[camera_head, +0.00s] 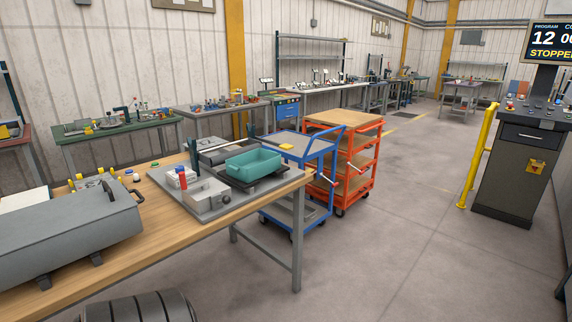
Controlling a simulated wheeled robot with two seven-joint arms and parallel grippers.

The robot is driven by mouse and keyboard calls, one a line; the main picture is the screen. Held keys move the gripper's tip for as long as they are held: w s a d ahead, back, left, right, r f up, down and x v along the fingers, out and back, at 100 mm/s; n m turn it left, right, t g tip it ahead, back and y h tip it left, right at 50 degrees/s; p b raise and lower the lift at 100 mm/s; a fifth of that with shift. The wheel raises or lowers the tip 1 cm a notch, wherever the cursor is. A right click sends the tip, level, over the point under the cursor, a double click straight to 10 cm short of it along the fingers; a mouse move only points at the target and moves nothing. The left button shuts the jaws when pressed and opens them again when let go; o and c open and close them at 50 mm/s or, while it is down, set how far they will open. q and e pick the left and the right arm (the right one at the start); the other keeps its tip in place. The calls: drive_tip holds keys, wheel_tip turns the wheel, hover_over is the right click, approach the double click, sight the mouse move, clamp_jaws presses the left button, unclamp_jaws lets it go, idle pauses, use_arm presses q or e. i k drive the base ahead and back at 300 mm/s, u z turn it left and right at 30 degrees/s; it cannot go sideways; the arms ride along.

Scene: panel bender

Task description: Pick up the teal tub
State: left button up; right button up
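Neither my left gripper nor my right gripper is in view, and nothing holds the tub.
A large grey case (65,243) covers the bench's left part. Blue (297,150) and orange (343,122) carts stand behind.

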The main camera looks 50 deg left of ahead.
sight(248, 167)
drive_tip(key=u, duration=0.25)
drive_tip(key=i, duration=1)
drive_tip(key=u, duration=0.85)
drive_tip(key=i, duration=0.45)
drive_tip(key=u, duration=0.35)
